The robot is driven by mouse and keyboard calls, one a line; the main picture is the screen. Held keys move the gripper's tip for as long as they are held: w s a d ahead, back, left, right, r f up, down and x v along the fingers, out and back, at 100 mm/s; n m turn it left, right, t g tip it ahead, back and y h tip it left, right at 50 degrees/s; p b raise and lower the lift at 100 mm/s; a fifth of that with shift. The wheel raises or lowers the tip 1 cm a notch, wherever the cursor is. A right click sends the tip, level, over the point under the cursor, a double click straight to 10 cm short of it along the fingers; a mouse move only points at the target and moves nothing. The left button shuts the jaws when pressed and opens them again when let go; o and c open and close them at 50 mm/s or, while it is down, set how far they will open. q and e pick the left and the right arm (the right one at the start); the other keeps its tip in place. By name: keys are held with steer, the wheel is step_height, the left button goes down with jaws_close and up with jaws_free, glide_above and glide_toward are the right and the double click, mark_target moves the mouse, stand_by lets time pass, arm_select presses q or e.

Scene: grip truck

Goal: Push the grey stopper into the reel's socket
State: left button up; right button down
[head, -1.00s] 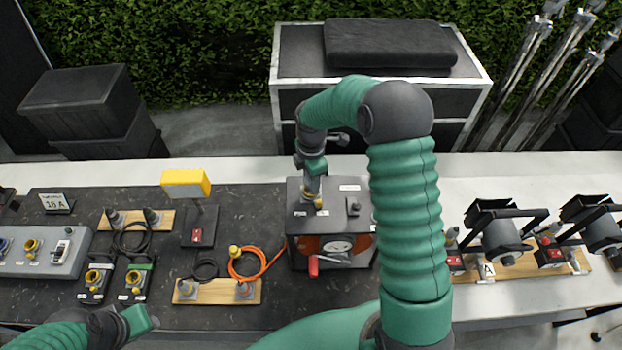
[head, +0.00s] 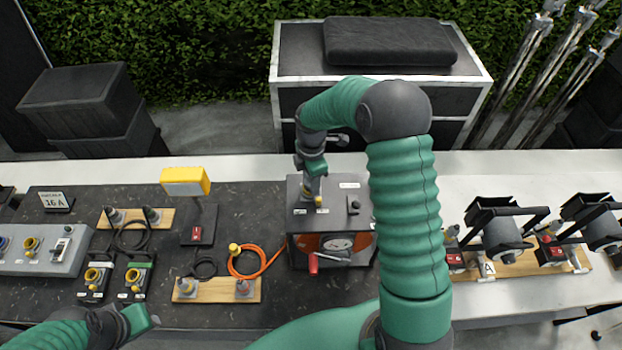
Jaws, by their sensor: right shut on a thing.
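The reel is a dark box (head: 362,222) with an orange drum in its front and a red crank handle (head: 313,264), on the black mat at the middle. My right gripper (head: 312,180) points down over the left part of its top. It is shut on a small grey piece, which appears to be the stopper (head: 311,188). A bit of yellow shows just below it, at the reel's top, where the socket seems to be. I cannot tell how deep the stopper sits. My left gripper (head: 145,319) is low at the left, away from the reel, its jaws unclear.
An orange cable (head: 262,270) with a yellow plug lies left of the reel, by a wooden board (head: 214,291). A yellow lamp (head: 186,182) and a grey socket box (head: 40,258) stand further left. Black lamp heads (head: 500,235) stand on the right. My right arm hides the reel's right side.

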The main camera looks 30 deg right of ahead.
steer(key=shift+f, duration=0.15)
steer(key=c, duration=1)
jaws_free()
steer(key=shift+s, duration=0.1)
steer(key=shift+o, duration=0.8)
steer(key=shift+f, duration=0.15)
